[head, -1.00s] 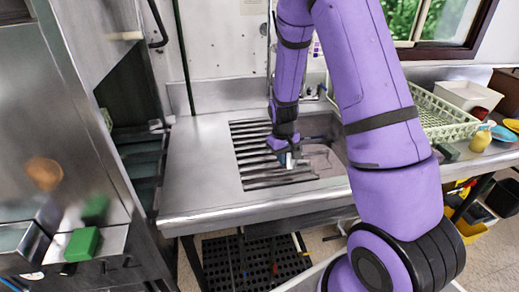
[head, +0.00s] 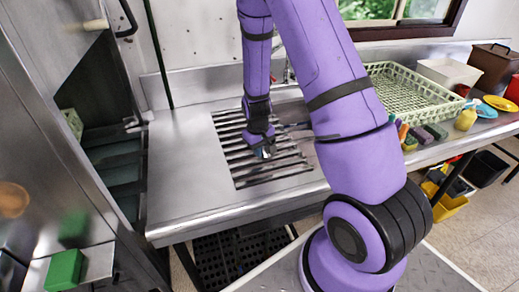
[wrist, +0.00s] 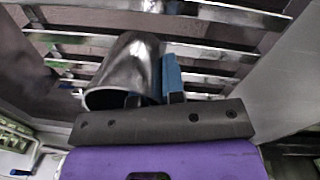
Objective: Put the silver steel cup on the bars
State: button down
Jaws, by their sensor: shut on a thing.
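The silver steel cup (wrist: 125,72) is between the fingers of my gripper (wrist: 152,84) in the wrist view. It looks tilted, with its rim toward the lower left. A blue fingertip pad shows at its right side. The steel bars (wrist: 205,12) lie behind the cup in that view; whether the cup touches them I cannot tell. In the head view my gripper (head: 264,150) points down over the middle of the bars (head: 268,173). The cup is too small there to make out clearly.
The bars are set in a steel counter (head: 180,175). A pale green dish rack (head: 405,92), a white bin (head: 447,72) and a yellow bottle (head: 466,119) stand to the right. A steel cabinet is at the left, with a green block (head: 65,270). My arm hides the sink.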

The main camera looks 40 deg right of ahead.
jog(key=c, duration=1.2)
grip_release()
jog(key=shift+f, duration=0.1)
jog(key=s+a+r+t, duration=0.1)
jog(key=s+a+r, duration=0.1)
jog(key=r, duration=0.9)
jog(key=s+a+r, duration=0.1)
jog(key=a+r, duration=0.1)
jog(key=r, duration=0.9)
jog(key=s+a+r+t, duration=0.1)
jog(key=s+a+r, duration=0.1)
jog(key=s+r, duration=0.3)
jog(key=s+a+r+t, duration=0.1)
jog(key=s+a+r, duration=0.1)
jog(key=s+r, duration=0.4)
jog(key=s+a+r+t, duration=0.1)
jog(key=s+r+t, duration=0.1)
jog(key=s+r, duration=0.4)
jog(key=shift+s+a+r+y, duration=0.1)
jog(key=shift+s+a+y, duration=0.1)
jog(key=shift+s, duration=0.95)
jog(key=shift+s+a+y, duration=0.2)
jog(key=shift+s, duration=0.9)
